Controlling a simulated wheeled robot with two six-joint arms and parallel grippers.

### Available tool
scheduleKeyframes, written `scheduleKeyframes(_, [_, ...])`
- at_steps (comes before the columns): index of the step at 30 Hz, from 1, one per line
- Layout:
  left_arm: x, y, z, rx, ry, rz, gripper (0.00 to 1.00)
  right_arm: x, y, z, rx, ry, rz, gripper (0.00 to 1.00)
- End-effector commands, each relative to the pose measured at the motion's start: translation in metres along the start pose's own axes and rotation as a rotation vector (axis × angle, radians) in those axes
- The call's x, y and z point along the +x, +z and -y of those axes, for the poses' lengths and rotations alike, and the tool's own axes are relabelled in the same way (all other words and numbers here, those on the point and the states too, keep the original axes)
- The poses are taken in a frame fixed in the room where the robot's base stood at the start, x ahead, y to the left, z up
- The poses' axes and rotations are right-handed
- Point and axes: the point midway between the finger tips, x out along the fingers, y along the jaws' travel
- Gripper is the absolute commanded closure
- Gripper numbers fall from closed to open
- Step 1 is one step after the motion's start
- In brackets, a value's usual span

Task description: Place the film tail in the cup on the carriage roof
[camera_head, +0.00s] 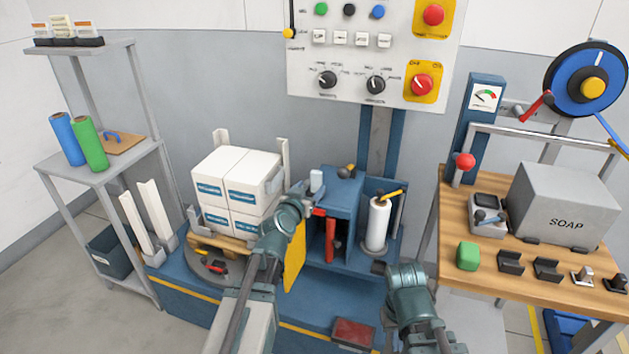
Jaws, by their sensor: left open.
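The blue carriage (345,192) stands right of the pallet load. A white film roll (378,224) stands upright in its right side, with a yellow-handled part at its top. A dark round piece (346,171) sits on the carriage roof; I cannot tell if it is the cup. A small pale piece (316,180) is at the roof's left edge, close to my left gripper (303,193). My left gripper is open, in front of the load's right side. I cannot make out the film tail. My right gripper (388,268) is low, below the film roll; its fingers are unclear.
White cartons (236,186) are stacked on a pallet on a turntable (212,266). A yellow panel (295,256) stands beside the carriage. A wooden bench (545,270) with a grey soap box (562,208) is at the right. A shelf (105,165) is at the left.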

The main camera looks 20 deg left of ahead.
Motion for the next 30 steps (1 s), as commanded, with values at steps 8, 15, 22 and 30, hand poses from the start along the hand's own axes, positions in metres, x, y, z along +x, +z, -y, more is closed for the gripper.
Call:
scheduleKeyframes(8, [-0.022,0.0,0.0,0.0,0.0,0.0,0.31,-0.004,0.0,0.0,0.0,0.0,0.0,1.0])
scheduleKeyframes(15, [-0.023,0.0,0.0,0.0,0.0,0.0,0.31,-0.004,0.0,0.0,0.0,0.0,0.0,1.0])
scheduleKeyframes(22, [-0.024,0.023,-0.047,0.017,0.116,0.106,0.31,-0.004,0.0,0.0,0.0,0.0,0.0,1.0])
scheduleKeyframes(30, [-0.105,0.154,-0.189,0.136,0.397,0.763,0.31,-0.004,0.0,0.0,0.0,0.0,0.0,1.0])
